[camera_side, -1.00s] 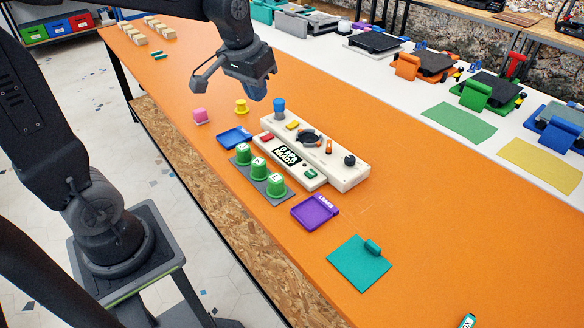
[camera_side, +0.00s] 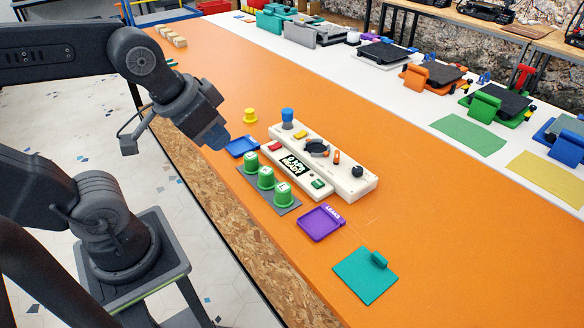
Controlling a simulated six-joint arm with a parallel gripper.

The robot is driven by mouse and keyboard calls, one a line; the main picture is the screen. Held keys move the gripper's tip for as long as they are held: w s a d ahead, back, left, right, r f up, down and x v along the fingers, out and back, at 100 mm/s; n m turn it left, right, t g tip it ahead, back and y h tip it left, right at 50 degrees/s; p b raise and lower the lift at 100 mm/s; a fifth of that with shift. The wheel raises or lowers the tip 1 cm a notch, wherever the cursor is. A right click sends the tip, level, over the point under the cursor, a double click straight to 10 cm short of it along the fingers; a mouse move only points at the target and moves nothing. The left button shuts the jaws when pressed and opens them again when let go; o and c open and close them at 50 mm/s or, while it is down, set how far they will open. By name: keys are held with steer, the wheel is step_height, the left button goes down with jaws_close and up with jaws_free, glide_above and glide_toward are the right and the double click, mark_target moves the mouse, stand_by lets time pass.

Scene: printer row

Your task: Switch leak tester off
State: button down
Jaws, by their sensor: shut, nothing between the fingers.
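The cream leak tester (camera_side: 346,187) lies on the orange bench in the middle of the side view. Its black display (camera_side: 292,164) shows white text that seems to end in READY. Its top carries a blue knob (camera_side: 287,115), a yellow button (camera_side: 301,134), a red button (camera_side: 277,146), an orange lever (camera_side: 336,157), a black knob (camera_side: 357,171) and a green rocker-like switch (camera_side: 318,184). Which one is the power switch I cannot tell for sure. My gripper (camera_side: 216,140) is shut and empty, left of the tester, above the bench's front edge and apart from the tester.
Green cups (camera_side: 266,178) marked with letters stand on a grey strip before the tester. A blue tray (camera_side: 241,146), a purple tray (camera_side: 320,222), a teal pad (camera_side: 362,277) and a yellow knob-shaped piece (camera_side: 250,115) lie around it. The orange bench to the right is clear.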

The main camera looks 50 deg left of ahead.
steer(key=w+a+r+g, duration=0.1)
steer(key=w+a, duration=0.1)
steer(key=w, duration=0.3)
steer(key=w+a+g, duration=0.1)
steer(key=w+a, duration=0.2)
steer(key=w, duration=0.1)
steer(key=g, duration=0.4)
glide_above(272, 152)
step_height(272, 152, down, 13)
steer(key=shift+f, duration=0.1)
step_height(272, 152, down, 14)
